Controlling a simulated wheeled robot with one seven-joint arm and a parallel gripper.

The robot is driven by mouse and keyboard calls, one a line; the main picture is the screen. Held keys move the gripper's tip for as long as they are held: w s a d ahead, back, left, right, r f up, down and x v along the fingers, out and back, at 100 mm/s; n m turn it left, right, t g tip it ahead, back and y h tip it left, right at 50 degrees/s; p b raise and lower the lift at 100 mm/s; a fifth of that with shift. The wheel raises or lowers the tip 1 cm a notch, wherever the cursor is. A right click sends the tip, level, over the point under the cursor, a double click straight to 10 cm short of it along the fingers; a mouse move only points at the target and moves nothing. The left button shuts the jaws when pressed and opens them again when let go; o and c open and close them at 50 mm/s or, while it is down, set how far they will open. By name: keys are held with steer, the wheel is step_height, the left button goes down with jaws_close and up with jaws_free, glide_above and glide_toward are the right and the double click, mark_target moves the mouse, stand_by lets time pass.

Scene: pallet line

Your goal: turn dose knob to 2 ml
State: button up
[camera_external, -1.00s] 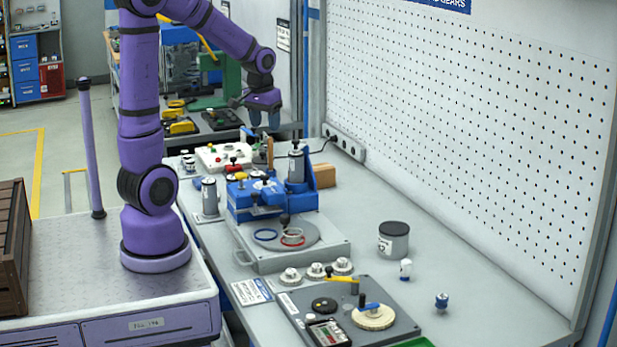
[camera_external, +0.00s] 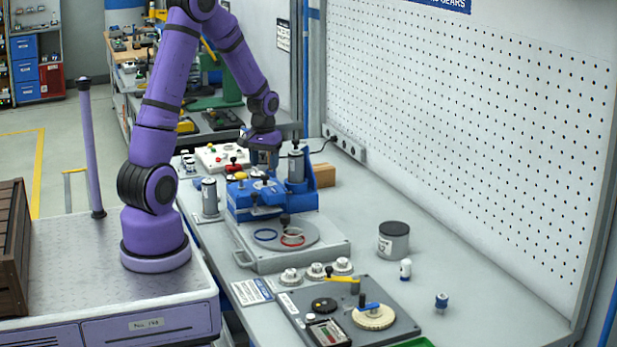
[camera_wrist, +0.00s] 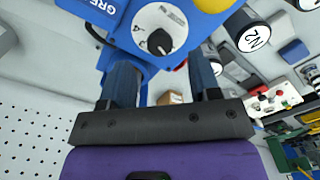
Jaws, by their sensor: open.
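The dose knob (camera_wrist: 159,42) is a small black knob with a pale mark on a white round dial plate (camera_wrist: 146,16). It sits on the blue machine (camera_wrist: 125,38), which stands on the bench in the external view (camera_external: 270,205). The dial's figures are too small to read. My gripper (camera_wrist: 161,66) is open, with its two dark blue fingers apart and the knob showing in the gap beyond their tips. I see no contact with the knob. In the external view my gripper (camera_external: 262,158) hangs low behind the machine's top, its fingertips partly hidden.
A yellow knob (camera_wrist: 212,4) and a white-capped cylinder marked N2 (camera_wrist: 254,38) are close to the right finger. A wooden block (camera_external: 324,175) and a white panel with coloured buttons (camera_external: 215,157) stand near the machine.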

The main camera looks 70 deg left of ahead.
mark_target(265, 175)
steer(key=shift+f, duration=2)
steer(key=c, duration=0.9)
